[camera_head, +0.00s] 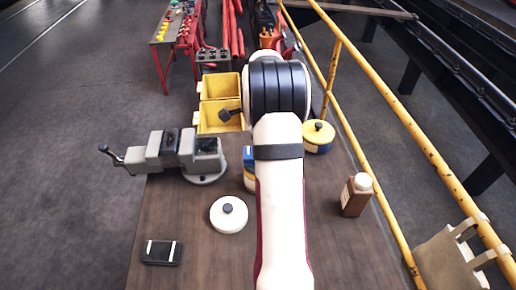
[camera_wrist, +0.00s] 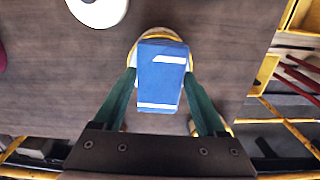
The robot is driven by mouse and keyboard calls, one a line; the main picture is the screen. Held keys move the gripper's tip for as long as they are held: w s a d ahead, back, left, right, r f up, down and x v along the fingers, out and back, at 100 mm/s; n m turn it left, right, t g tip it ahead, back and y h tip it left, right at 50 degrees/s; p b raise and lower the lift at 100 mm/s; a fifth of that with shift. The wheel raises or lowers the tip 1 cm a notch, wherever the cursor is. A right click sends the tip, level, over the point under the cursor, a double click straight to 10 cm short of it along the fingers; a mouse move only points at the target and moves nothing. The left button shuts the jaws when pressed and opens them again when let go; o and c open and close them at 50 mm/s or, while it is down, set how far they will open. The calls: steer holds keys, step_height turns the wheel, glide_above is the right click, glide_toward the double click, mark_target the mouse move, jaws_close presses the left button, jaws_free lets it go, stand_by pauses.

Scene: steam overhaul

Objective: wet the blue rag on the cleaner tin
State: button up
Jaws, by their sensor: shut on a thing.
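The blue rag (camera_wrist: 161,75) is a folded block with white stripes. My gripper (camera_wrist: 160,90) is shut on it, with a green finger on each side. A round, yellow-rimmed tin (camera_wrist: 153,33) lies directly behind and below the rag in the wrist view, and it looks like the cleaner tin. The rag covers most of it, so I cannot tell whether they touch. In the head view my arm hides the gripper. Only a blue strip of the rag (camera_head: 248,155) shows left of the arm, with part of the tin (camera_head: 249,184) below it.
A white round lid-like piece (camera_head: 228,214), a black box (camera_head: 161,252) and a grey vise (camera_head: 175,150) are on the left of the bench. A yellow tin with a black knob (camera_head: 318,136) and a brown bottle (camera_head: 356,195) are right. Yellow bins (camera_head: 218,116) stand behind; a yellow rail (camera_head: 400,115) runs along the right.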

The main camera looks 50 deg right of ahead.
steer(key=shift+f, duration=0.75)
stand_by(0.5)
stand_by(0.4)
steer(key=shift+r, duration=3.5)
steer(key=w+a+r+n, duration=0.1)
steer(key=a+r+n, duration=0.2)
steer(key=a+n, duration=0.6)
steer(key=w+a+r+n, duration=0.1)
steer(key=a+r+n, duration=0.3)
steer(key=a+n, duration=0.5)
steer(key=w+a+r+n, duration=0.1)
steer(key=a+r+n, duration=0.2)
steer(key=a+n, duration=0.6)
steer(key=a, duration=0.6)
steer(key=shift+w+r+n, duration=0.25)
steer(key=shift+r+n, duration=0.15)
